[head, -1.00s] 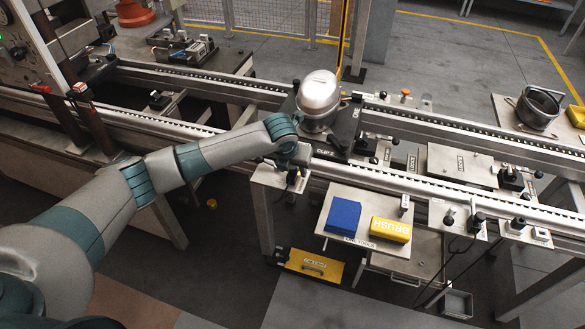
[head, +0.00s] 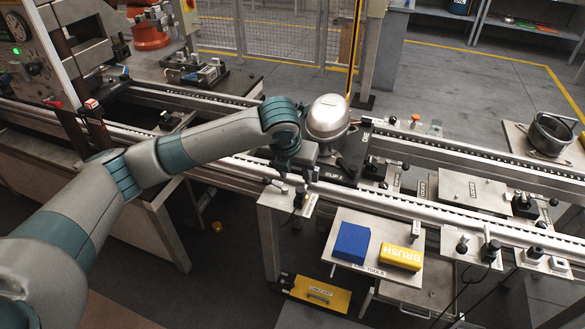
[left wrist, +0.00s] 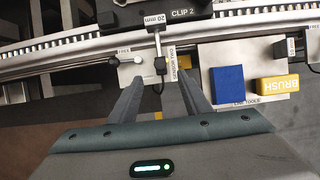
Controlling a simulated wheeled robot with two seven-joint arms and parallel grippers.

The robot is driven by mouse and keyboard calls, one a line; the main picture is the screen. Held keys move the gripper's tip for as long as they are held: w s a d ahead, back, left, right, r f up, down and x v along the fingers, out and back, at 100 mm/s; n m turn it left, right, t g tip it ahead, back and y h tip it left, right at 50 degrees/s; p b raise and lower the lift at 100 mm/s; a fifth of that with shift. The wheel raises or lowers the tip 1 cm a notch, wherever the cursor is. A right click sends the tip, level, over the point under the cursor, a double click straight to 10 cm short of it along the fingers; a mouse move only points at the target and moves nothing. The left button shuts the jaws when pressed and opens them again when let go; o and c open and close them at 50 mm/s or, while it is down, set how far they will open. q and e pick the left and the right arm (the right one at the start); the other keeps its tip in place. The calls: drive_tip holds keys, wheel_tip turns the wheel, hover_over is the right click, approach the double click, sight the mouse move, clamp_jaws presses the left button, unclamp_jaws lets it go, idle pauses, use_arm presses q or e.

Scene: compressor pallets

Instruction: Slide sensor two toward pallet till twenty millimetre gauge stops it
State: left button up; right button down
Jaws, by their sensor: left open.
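My left gripper (left wrist: 158,82) is open in the left wrist view, its fingers pointing at a bracket plate (left wrist: 128,78) beside the rail. A small dark block (left wrist: 160,66), which looks like the sensor, sits between and just beyond the fingertips; contact cannot be told. A metal stem runs from near it to the gauge (left wrist: 154,20) labelled 20 mm, by the pallet edge (left wrist: 205,14) marked CLIP 2. In the head view the left gripper (head: 283,178) hangs over the bracket plate (head: 272,198), and the pallet (head: 345,168) carries a silver compressor (head: 327,116). My right gripper is not in view.
A tool shelf (head: 340,254) with a blue block (head: 351,242) and a yellow brush (head: 401,257) stands right of the bracket. A yellow case (head: 320,293) lies below. Further right are a LOCK2 plate (head: 470,190) and several black knobs along the rail.

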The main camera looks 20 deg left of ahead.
use_arm(q)
drive_tip(key=v, duration=0.4)
drive_tip(key=shift+r+b, duration=0.25)
drive_tip(key=shift+b, duration=0.05)
drive_tip(key=shift+s, duration=0.1)
